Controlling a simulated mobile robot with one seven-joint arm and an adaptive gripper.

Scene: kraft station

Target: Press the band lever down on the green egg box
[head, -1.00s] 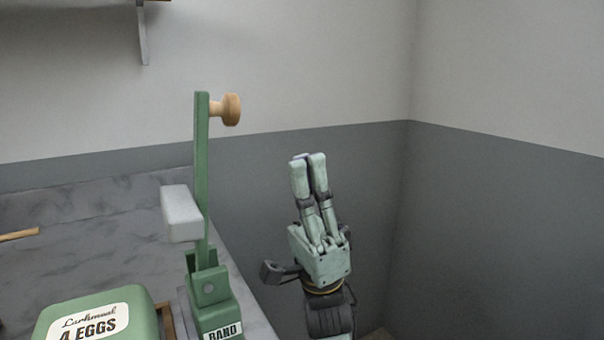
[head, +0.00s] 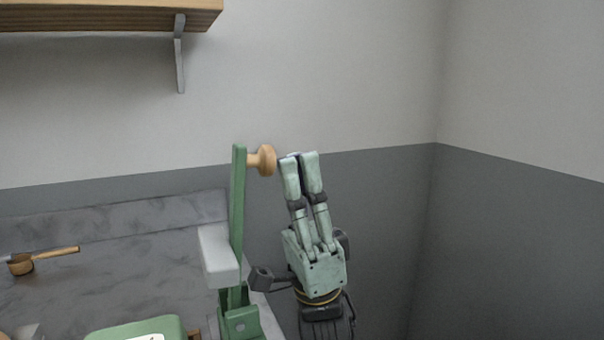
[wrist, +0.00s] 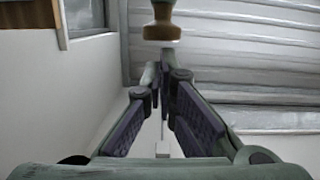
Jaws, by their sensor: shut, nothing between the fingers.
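The band lever (head: 238,205) is a green upright bar with a round wooden knob (head: 262,160) near its top and a pale block (head: 218,254) on its left side. It stands upright on a green base (head: 240,322). The green egg box (head: 135,330) is at the bottom edge, mostly cut off. My gripper (head: 299,156) is shut and empty, fingers pointing up, just right of the knob at about its height. In the wrist view the knob (wrist: 162,32) shows beyond the fingertips (wrist: 160,68). I cannot tell whether they touch it.
The grey marble counter (head: 120,265) spans the left, with a wooden-handled scoop (head: 30,262) on it. A wooden shelf (head: 110,16) with a metal bracket hangs on the wall at upper left. The space right of my gripper is free up to the wall.

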